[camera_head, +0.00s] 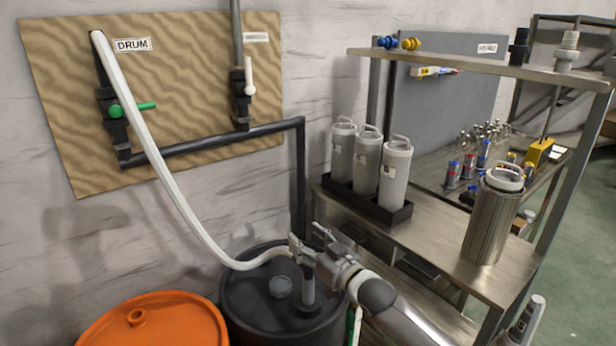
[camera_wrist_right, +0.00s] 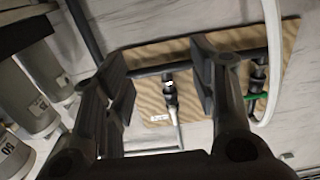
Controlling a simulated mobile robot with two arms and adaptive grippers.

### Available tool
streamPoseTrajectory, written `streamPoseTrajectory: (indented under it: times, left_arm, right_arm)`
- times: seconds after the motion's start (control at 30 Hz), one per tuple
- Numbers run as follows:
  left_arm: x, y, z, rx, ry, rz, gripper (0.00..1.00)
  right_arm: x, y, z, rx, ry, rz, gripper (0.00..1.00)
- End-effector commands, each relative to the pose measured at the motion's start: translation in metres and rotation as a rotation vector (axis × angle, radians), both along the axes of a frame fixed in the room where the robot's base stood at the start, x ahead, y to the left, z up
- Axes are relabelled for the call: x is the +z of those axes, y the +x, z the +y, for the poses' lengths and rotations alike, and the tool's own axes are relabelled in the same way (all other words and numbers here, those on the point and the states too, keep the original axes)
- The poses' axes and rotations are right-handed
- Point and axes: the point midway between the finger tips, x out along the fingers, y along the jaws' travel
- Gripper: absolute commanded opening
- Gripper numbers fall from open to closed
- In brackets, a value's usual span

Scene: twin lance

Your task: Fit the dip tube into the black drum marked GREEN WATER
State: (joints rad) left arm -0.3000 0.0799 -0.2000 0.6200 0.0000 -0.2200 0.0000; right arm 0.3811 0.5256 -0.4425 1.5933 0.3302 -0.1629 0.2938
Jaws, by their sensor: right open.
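The black drum (camera_head: 245,300) stands at the bottom middle of the head view. The dip tube (camera_head: 308,291) shows as a short grey upright length over the drum, its lower end at a dark fitting on the lid. A white hose (camera_head: 165,165) runs from the wall valve down to the tube's top, which my right gripper partly hides. My right gripper (camera_head: 310,246) is open beside the tube top, in front of it. In the right wrist view the open jaws (camera_wrist_right: 162,85) have nothing between them. The marking GREEN WATER is not readable. My left gripper is not in view.
An orange drum (camera_head: 155,325) stands left of the black drum. A wall board (camera_head: 215,90) carries pipes and valves, one labelled DRUM. A metal shelf (camera_head: 450,245) at the right holds white canisters (camera_head: 368,160) in a black tray and a steel cylinder (camera_head: 493,220).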

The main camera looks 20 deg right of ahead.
Motion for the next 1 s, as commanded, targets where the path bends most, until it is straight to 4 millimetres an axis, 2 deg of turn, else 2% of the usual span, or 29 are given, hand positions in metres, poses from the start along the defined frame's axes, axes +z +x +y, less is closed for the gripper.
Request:
streamPoseTrajectory:
  times: [0.03, 0.4, 0.6, 0.8, 1.0]
  left_arm:
    - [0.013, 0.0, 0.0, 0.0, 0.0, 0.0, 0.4]
    - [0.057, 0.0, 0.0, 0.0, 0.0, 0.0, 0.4]
    - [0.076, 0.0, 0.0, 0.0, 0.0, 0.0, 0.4]
    - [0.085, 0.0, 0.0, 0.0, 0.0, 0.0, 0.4]
    - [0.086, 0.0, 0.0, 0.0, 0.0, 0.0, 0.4]
  right_arm:
    - [0.018, 0.0, 0.0, 0.0, 0.0, -0.002, 0.53]
    - [0.091, 0.0, 0.0, 0.001, 0.0, -0.002, 0.53]
    - [0.125, 0.0, 0.0, 0.0, -0.001, 0.0, 0.53]
    - [0.144, 0.0, 0.0, 0.0, -0.001, 0.0, 0.53]
    - [0.147, 0.0, 0.0, 0.0, 0.0, 0.001, 0.53]
